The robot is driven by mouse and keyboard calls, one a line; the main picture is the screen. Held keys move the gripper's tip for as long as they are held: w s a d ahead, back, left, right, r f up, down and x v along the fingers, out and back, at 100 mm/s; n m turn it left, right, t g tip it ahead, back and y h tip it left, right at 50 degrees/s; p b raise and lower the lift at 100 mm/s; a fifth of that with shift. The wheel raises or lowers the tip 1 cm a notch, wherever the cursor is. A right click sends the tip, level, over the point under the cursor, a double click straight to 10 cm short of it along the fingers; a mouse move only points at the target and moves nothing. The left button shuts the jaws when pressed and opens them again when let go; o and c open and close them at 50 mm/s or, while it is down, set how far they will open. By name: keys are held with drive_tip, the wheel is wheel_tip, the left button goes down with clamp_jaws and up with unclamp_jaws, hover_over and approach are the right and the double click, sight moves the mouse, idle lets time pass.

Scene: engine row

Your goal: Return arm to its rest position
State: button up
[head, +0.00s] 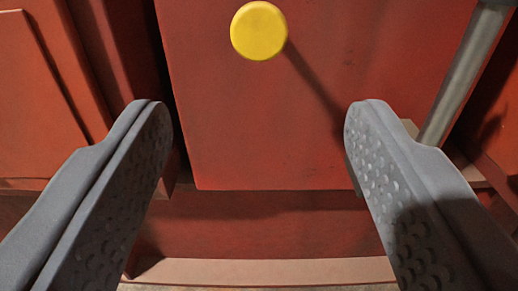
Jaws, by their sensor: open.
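My gripper (255,115) shows in the head view with its two grey, dimpled fingers spread wide apart. Nothing is between them. Ahead is a red panel (250,130) with a round yellow knob (258,31) standing out from it near the top of the view. The knob lies above the fingertips in the picture and neither finger touches it. The rest of my arm is not in view.
A grey metal pipe (465,75) slants down on the right, behind the right finger in the picture. More red panelling (35,95) stands at the left. A pale ledge (265,271) runs along the bottom.

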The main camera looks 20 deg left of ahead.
drive_tip(key=shift+r, duration=0.1)
idle(0.3)
wheel_tip(320, 180, up, 31)
drive_tip(key=d+m+h, duration=0.2)
drive_tip(key=h, duration=0.5)
drive_tip(key=s+a+r+g, duration=0.1)
drive_tip(key=s+a+r, duration=0.3)
drive_tip(key=s+r, duration=0.5)
drive_tip(key=s+a+r+m+y, duration=0.1)
drive_tip(key=s+a+r, duration=0.3)
drive_tip(key=s+r, duration=0.6)
drive_tip(key=s, duration=0.2)
drive_tip(key=shift+s+m+g, duration=0.3)
drive_tip(key=shift+g, duration=0.1)
drive_tip(key=shift+a, duration=0.1)
